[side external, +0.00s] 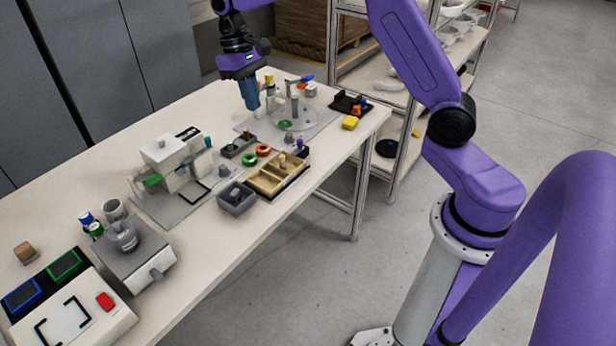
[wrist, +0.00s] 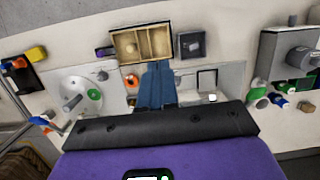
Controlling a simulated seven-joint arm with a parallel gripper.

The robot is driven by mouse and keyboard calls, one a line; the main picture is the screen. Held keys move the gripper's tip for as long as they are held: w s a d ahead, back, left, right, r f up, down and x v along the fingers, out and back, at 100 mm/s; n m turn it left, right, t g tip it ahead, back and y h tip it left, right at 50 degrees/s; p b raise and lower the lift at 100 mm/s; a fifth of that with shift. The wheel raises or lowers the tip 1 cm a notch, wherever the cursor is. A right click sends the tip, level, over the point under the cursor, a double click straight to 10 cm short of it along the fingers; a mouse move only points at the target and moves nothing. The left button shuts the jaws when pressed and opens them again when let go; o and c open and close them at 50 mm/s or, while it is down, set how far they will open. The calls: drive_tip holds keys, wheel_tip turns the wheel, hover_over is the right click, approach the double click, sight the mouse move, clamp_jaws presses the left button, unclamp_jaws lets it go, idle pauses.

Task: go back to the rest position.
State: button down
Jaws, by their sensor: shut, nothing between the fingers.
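My gripper (side external: 250,101) is at the far part of the white table (side external: 262,228), pointing down above the tabletop with its blue fingers together and nothing between them. In the wrist view my gripper (wrist: 157,84) shows its blue fingers closed side by side, with the wooden tray (wrist: 118,45) beyond the tips. The fingers hide part of the table below. In the side view the wooden tray (side external: 264,187) lies nearer the front edge than my gripper.
A round grey fixture (side external: 305,118) stands just right of my gripper. A grey bin (side external: 237,203), green ring (side external: 249,160) and red ring (side external: 263,150) are close to the tray. A white machine (side external: 168,158) stands left. Metal shelving (side external: 378,80) is behind.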

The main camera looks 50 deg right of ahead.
drive_tip(key=s+a+r+n, duration=0.2)
drive_tip(key=s+a+n, duration=0.25)
drive_tip(key=s, duration=0.55)
drive_tip(key=s+d+f+n+t, duration=0.1)
drive_tip(key=s+n, duration=0.3)
drive_tip(key=s, duration=0.8)
drive_tip(key=s+d+f+n+t, duration=0.1)
drive_tip(key=s+d+n, duration=0.1)
drive_tip(key=s, duration=1)
drive_tip(key=shift+s+f+n+t, duration=0.2)
drive_tip(key=shift+f+n+t, duration=0.1)
drive_tip(key=shift+n, duration=0.55)
